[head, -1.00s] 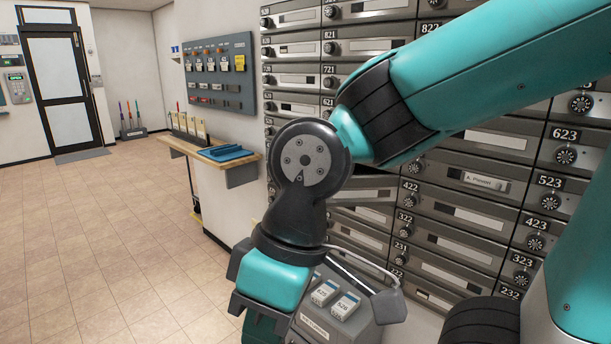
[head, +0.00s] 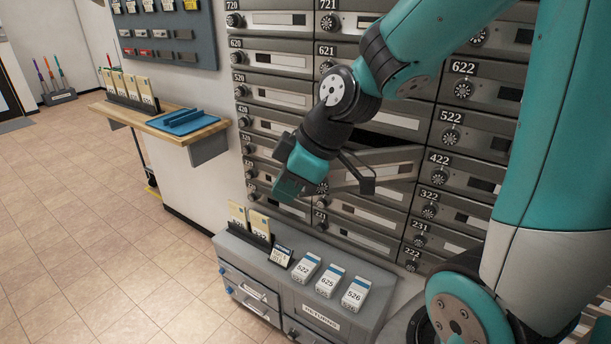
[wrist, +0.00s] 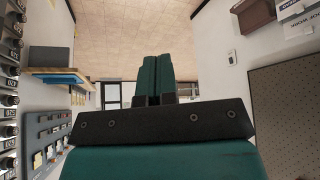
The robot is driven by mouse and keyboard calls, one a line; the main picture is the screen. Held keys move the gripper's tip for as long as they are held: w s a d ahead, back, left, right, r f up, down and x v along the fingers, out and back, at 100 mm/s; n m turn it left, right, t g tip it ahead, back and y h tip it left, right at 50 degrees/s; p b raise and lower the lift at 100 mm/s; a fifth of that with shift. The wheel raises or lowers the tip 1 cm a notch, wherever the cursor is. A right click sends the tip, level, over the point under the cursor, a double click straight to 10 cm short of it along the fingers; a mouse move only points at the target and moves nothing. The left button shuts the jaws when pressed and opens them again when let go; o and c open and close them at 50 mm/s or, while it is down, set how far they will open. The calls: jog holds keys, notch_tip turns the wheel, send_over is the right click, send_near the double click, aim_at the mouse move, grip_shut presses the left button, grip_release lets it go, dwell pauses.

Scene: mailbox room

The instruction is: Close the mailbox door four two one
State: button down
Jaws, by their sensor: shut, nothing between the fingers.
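The mailbox door 421 (head: 388,173) seems to be the one tilted out of line with its neighbours in the head view, with a dark gap above it. Its number plate is hidden behind my wrist, so I place it by 422 to its right and 621 above. My gripper (head: 290,188) is shut and empty, pointing down and left in front of the mailboxes, left of that door. I cannot tell whether it touches anything. In the wrist view my gripper's two fingers (wrist: 154,75) lie together, pointing toward the open room; door 421 is not identifiable there.
A grey returns cabinet (head: 318,318) with cards and small boxes stands below my gripper. A wooden shelf (head: 160,122) with a blue tray (head: 187,120) juts from the wall at left. Closed mailboxes (head: 465,88) surround the tilted door. The tiled floor (head: 95,210) at left is clear.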

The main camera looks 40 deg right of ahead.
jog(key=w+d+f+n+t+h, duration=0.1)
jog(key=w+d+f+t, duration=0.1)
jog(key=d, duration=0.5)
jog(key=w+d+f+n+t+h, duration=0.1)
jog(key=w+d, duration=0.2)
jog(key=d, duration=0.4)
jog(key=w+d+f+p, duration=0.1)
jog(key=w+f+p, duration=0.2)
jog(key=w+f, duration=0.5)
jog(key=shift+w+f, duration=0.15)
jog(key=shift+w, duration=0.35)
